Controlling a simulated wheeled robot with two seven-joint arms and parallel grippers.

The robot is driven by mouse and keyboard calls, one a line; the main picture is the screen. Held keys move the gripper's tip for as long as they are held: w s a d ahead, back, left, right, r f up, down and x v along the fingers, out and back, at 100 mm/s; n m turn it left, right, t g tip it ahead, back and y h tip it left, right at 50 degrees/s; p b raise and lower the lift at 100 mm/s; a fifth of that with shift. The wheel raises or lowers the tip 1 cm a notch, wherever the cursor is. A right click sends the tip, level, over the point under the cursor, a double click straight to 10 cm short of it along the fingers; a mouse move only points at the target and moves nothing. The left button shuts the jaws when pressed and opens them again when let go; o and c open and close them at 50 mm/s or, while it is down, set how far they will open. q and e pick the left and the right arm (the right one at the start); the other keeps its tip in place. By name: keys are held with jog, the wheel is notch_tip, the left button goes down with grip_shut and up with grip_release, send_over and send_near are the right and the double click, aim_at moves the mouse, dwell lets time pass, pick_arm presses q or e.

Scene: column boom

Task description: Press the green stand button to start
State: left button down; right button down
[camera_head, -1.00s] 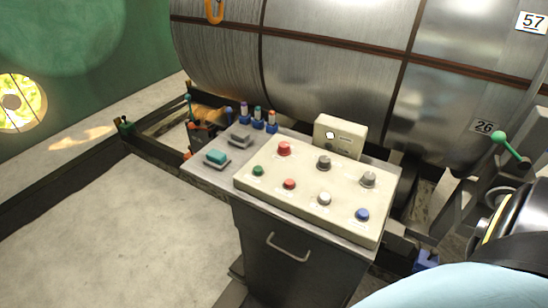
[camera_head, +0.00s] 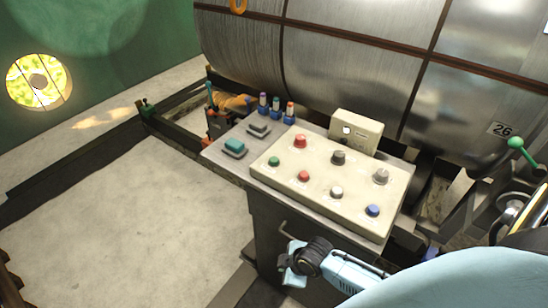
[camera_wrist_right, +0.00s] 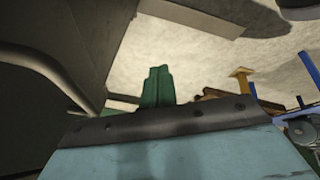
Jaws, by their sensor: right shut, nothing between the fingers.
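A small round green button (camera_head: 274,161) sits at the left of the cream control panel (camera_head: 325,203), on top of a dark stand. My right gripper (camera_head: 292,272) is below the panel's front edge, in front of the stand, apart from both buttons. It is shut and empty. In the right wrist view its green fingers (camera_wrist_right: 157,86) stand together; neither button can be made out there. My left gripper is not in view.
The panel also holds red (camera_head: 300,141), grey, white and blue (camera_head: 373,210) knobs or buttons. A bent handle (camera_head: 297,233) juts from the stand's front near my right wrist. A large metal drum (camera_head: 350,60) lies behind. Bare floor (camera_head: 110,215) is open to the left.

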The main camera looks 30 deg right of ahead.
jog(key=w+a+r+n+y, duration=0.1)
jog(key=w+r+n, duration=0.1)
jog(key=r, duration=0.3)
jog(key=w+a+r+n, duration=0.2)
jog(key=r, duration=0.4)
notch_tip(320, 180, up, 21)
jog(key=n+t+y+p, duration=0.2)
jog(key=n+t, duration=0.2)
jog(key=n, duration=1.5)
send_over(277, 160)
jog(key=shift+s, duration=0.1)
jog(key=shift+f, duration=0.1)
notch_tip(277, 160, down, 8)
jog(key=b, duration=0.5)
jog(key=shift+b, duration=0.4)
jog(key=shift+f+b, duration=0.25)
jog(key=shift+b, duration=0.1)
